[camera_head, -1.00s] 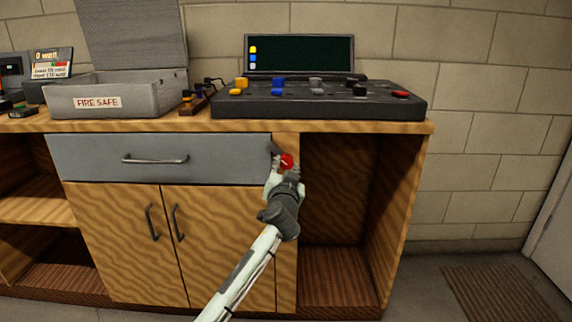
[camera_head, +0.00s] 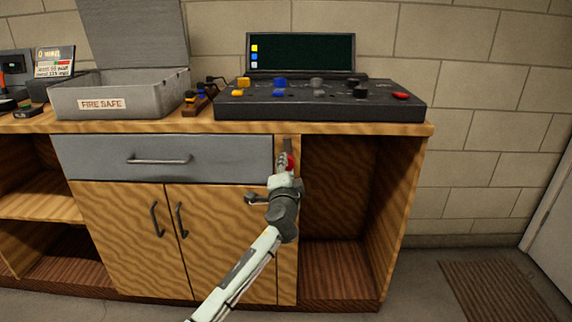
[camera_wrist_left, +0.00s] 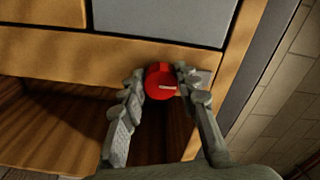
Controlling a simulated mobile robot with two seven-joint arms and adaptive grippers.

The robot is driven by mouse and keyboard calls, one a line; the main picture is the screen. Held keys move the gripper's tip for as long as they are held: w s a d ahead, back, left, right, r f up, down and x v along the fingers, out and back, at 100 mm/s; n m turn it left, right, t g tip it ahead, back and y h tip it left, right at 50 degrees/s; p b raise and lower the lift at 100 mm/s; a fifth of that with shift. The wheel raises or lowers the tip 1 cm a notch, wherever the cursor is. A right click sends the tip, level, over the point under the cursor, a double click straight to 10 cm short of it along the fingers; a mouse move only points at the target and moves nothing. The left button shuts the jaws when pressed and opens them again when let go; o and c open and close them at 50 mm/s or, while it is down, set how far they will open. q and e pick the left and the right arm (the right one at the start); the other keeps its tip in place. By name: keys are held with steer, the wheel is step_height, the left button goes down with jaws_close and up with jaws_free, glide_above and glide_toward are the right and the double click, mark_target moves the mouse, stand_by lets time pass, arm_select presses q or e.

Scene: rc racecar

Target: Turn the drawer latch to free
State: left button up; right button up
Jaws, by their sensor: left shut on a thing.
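The drawer latch has a round red knob (camera_head: 291,161) on the wooden post just right of the grey drawer (camera_head: 215,158). A dark latch bar (camera_head: 287,145) stands about upright above the knob, on the post and clear of the drawer front. The drawer is closed. My left gripper (camera_head: 285,162) is at the knob, partly covering it. In the left wrist view the red knob (camera_wrist_left: 160,82), with a pale line on its face, sits between the two fingers of my left gripper (camera_wrist_left: 162,85), which is shut on it. My right gripper is not in view.
A black control console (camera_head: 320,104) and an open grey fire-safe box (camera_head: 125,100) stand on the bench top. Below the drawer are two closed cabinet doors (camera_head: 125,235). Right of the post is an open, empty compartment (camera_head: 335,210).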

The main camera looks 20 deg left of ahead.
arm_select(q)
steer(key=shift+m, duration=0.4)
steer(key=o, duration=1.2)
steer(key=shift+c, duration=0.2)
steer(key=shift+s, duration=0.1)
steer(key=v, duration=1.2)
